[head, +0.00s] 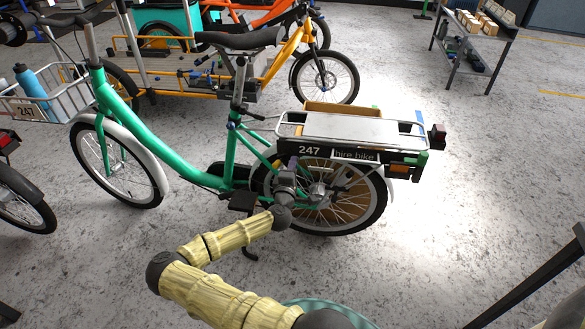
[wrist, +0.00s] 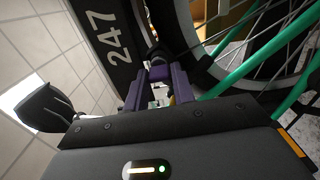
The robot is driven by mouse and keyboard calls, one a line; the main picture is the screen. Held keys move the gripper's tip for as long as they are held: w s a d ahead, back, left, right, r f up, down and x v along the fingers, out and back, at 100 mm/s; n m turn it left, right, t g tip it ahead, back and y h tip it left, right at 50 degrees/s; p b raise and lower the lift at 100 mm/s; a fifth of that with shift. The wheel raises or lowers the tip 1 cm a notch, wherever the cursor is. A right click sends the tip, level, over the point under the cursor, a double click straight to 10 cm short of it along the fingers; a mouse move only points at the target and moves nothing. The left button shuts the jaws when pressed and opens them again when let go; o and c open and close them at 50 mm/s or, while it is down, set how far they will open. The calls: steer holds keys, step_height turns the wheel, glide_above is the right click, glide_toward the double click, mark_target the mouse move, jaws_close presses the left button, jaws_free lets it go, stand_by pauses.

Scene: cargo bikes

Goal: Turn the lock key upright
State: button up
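The green hire bike (head: 140,120) stands with its rear wheel (head: 350,200) in front of my arm. My gripper (head: 292,163) is at the upper front part of that wheel, below the rack. In the wrist view its purple fingers (wrist: 160,78) point at a small dark round part (wrist: 156,54) beside the tyre, possibly the lock. The fingertips come close together there, with a gap between them farther back. I cannot make out the lock key or its angle; the fingers and wrist cover that spot. Whether anything is gripped does not show.
The black side panel marked 247 (wrist: 112,42) lies close left of the fingers in the wrist view. Spokes and green frame tubes (wrist: 250,65) are close on the right. The rear rack (head: 345,128) overhangs the wheel. A yellow cargo bike (head: 285,60) stands behind; open floor lies right.

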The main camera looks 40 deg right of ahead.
steer(key=o, duration=0.3)
steer(key=shift+o, duration=0.2)
steer(key=v, duration=1.7)
steer(key=shift+s, duration=0.25)
steer(key=shift+a, duration=0.1)
